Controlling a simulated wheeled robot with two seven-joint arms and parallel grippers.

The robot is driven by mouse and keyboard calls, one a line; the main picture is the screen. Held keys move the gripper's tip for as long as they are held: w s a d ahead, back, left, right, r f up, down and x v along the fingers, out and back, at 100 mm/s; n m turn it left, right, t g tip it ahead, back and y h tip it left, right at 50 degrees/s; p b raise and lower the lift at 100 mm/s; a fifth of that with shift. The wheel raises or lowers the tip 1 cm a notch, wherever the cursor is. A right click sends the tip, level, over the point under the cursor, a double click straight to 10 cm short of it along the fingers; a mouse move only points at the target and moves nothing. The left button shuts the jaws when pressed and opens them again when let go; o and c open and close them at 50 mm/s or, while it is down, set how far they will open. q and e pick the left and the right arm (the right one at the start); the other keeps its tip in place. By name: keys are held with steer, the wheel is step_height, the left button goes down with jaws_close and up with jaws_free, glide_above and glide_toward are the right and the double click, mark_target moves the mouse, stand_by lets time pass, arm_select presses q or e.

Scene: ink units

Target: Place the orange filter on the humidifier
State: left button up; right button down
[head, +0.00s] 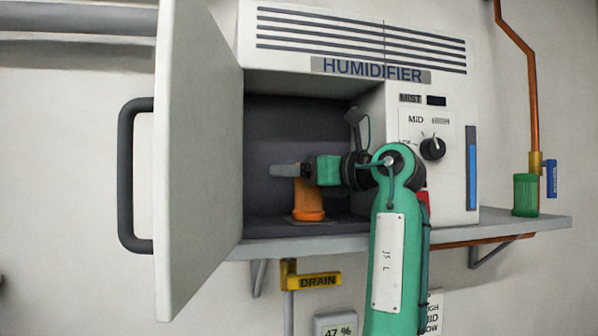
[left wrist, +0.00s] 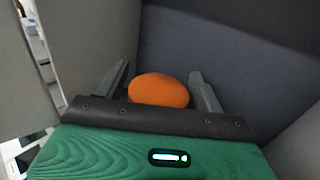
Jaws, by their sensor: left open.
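The orange filter (head: 309,203) stands upright inside the open compartment of the humidifier (head: 362,25), low down on its floor. Its rounded orange top (left wrist: 159,90) shows in the left wrist view. My left gripper (head: 284,170) is inside the compartment at the top of the filter. In the left wrist view its two grey fingers (left wrist: 160,75) are apart, one on each side of the orange top, with a small gap visible on the right. The gripper hides part of the filter's upper end in the head view. My right gripper is not in view.
The humidifier door (head: 200,150) with its dark handle (head: 128,175) stands open at the left. The grey shelf (head: 520,226) carries the humidifier. A green cylinder (head: 525,195) is at the right by a copper pipe (head: 525,65). A yellow drain valve (head: 313,281) hangs below.

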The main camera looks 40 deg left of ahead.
arm_select(q)
steer(key=shift+s+d+r, duration=0.1)
steer(key=shift+d+r, duration=0.3)
steer(key=b, duration=0.3)
glide_above(321, 212)
steer(key=shift+w+a+f, duration=0.1)
steer(key=shift+w+f, duration=0.15)
steer(key=shift+f, duration=0.2)
steer(key=d+b, duration=0.2)
steer(key=d, duration=0.5)
steer(key=shift+s+r, duration=0.2)
steer(key=shift+r, duration=0.1)
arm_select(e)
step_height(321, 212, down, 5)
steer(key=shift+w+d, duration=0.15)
arm_select(q)
steer(key=shift+d, duration=0.15)
